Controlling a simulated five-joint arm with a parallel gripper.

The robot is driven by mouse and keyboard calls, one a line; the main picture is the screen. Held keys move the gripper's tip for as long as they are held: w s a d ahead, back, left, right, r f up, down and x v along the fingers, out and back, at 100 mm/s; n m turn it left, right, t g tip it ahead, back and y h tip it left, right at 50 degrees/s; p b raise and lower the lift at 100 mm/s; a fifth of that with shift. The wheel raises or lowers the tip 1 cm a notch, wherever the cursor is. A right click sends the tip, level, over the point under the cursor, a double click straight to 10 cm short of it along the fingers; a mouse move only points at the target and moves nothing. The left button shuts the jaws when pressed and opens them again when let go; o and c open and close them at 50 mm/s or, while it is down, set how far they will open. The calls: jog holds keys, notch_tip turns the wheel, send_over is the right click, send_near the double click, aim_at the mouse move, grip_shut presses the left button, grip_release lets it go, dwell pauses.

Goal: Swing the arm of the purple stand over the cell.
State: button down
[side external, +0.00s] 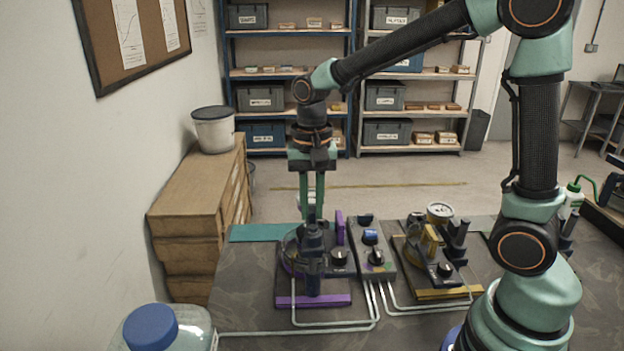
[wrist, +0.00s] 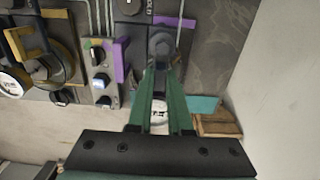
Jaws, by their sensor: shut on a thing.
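The purple stand (side external: 314,300) sits on the dark table, with a purple strip along its front edge and a purple upright piece (side external: 339,228) on its right. My gripper (side external: 312,222) points down over it, its green fingers shut on the dark upright handle of the stand's arm (side external: 313,262). In the wrist view the fingers (wrist: 161,68) close around this grey handle (wrist: 161,42). A pale round thing (wrist: 160,115) shows between the fingers; I cannot tell whether it is the cell. The fingers and handle hide much of the stand's middle.
A control box (side external: 372,250) with knobs stands right of the purple stand. Beyond it is a yellow stand (side external: 449,294) with a can (side external: 440,212). Pale tubes (side external: 330,325) run along the front. A large blue-capped jar (side external: 160,330) stands at the front left.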

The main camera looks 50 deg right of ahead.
jog(key=shift+r, duration=0.1)
dwell(0.3)
jog(key=c, duration=0.8)
grip_release()
jog(key=shift+c, duration=0.2)
notch_tip(320, 180, up, 12)
jog(key=s+d+f+n+t, duration=0.2)
jog(key=s+f+n+t, duration=0.3)
jog(key=s+n, duration=0.3)
jog(key=shift+s+d+n+t, duration=0.25)
jog(key=shift+d+n+t, duration=0.05)
jog(key=shift+n, duration=0.2)
